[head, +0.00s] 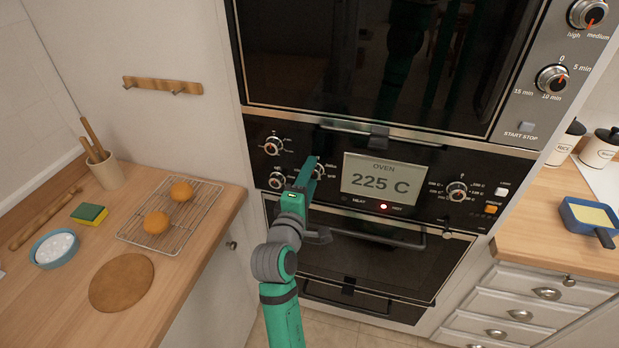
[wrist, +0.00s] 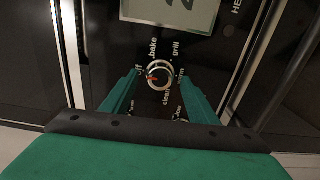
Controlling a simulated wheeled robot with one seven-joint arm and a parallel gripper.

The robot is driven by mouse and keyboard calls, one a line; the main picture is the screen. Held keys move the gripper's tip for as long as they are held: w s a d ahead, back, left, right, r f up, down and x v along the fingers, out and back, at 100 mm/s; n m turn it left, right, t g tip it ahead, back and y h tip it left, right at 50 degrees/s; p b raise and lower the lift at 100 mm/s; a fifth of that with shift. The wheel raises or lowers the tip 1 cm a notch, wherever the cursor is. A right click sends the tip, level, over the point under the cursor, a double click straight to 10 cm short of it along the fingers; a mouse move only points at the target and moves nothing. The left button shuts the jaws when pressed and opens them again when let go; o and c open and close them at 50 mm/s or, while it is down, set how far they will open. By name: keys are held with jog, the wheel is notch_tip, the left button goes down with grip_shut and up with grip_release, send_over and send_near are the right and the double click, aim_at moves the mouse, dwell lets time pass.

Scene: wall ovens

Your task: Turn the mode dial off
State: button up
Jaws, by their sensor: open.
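The mode dial (wrist: 160,75) is a round knob with a silver rim and a red pointer mark, with bake, grill, warm and clean labels around it. In the wrist view its red mark points left, near a label partly covered by my left finger that seems to read off. In the head view the dial (head: 320,171) is mostly hidden behind my gripper (head: 312,168). In the wrist view my gripper (wrist: 160,78) is open, with one finger on each side of the dial. I cannot tell whether the fingers touch it.
The oven display (head: 381,177) reads 225 C, with a red light (head: 383,207) lit below it. Other knobs (head: 272,146) sit left of the dial and one (head: 457,191) right of the display. The oven door handle (head: 390,240) runs below the panel.

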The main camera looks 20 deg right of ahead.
jog(key=v, duration=1)
jog(key=shift+s+a, duration=0.25)
jog(key=shift+s, duration=0.05)
jog(key=s+a+f+m+y, duration=0.1)
jog(key=s+a+f+y, duration=0.1)
jog(key=s+a+f, duration=0.3)
jog(key=s+a+f+m+y, duration=0.1)
jog(key=s+a+f+y, duration=0.2)
jog(key=f, duration=0.4)
jog(key=s+a+f+y, duration=0.2)
jog(key=s+f, duration=0.3)
jog(key=f, duration=0.1)
jog(key=s+a+f+m+y, duration=0.1)
jog(key=s+m, duration=0.3)
jog(key=s, duration=0.8)
jog(key=s+a+f+m+y, duration=0.1)
jog(key=s+m, duration=0.4)
jog(key=s, duration=0.6)
jog(key=shift+s+a+f+y, duration=0.25)
jog(key=shift+s+a+y, duration=0.2)
jog(key=shift+a, duration=0.2)
